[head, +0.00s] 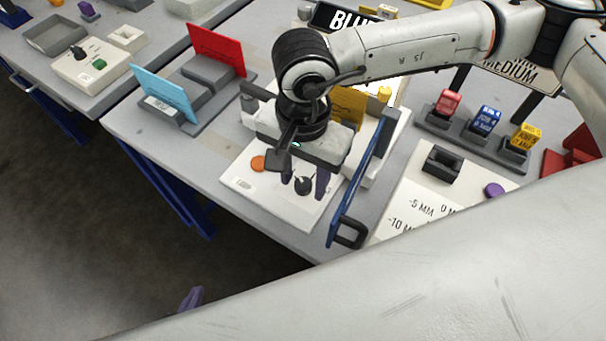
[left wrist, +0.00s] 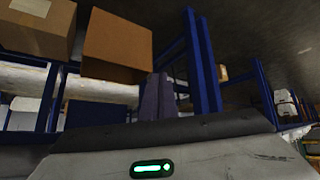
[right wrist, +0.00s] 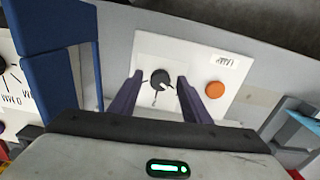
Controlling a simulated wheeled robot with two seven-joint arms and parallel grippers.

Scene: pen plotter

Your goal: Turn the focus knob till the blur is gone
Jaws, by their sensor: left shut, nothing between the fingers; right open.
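The black focus knob (head: 303,186) with a white pointer mark sits on a white panel (head: 297,211) in the head view. My right gripper (head: 304,182) is over this panel, open, its purple fingers on either side of the knob. In the right wrist view the knob (right wrist: 160,79) shows between the fingertips; I cannot tell whether they touch it. A sign reading "BLU" (head: 338,16) is partly hidden behind my right arm. My left gripper (head: 191,298) is low at the bottom left, away from the table. In the left wrist view its fingers (left wrist: 157,95) are together and empty.
An orange button (head: 258,163) is beside the knob. A blue upright panel (head: 361,180) stands close to the right of my right gripper. Farther right are a millimetre scale board (head: 405,185), coloured blocks in holders (head: 485,120) and a "MEDIUM" sign (head: 512,68).

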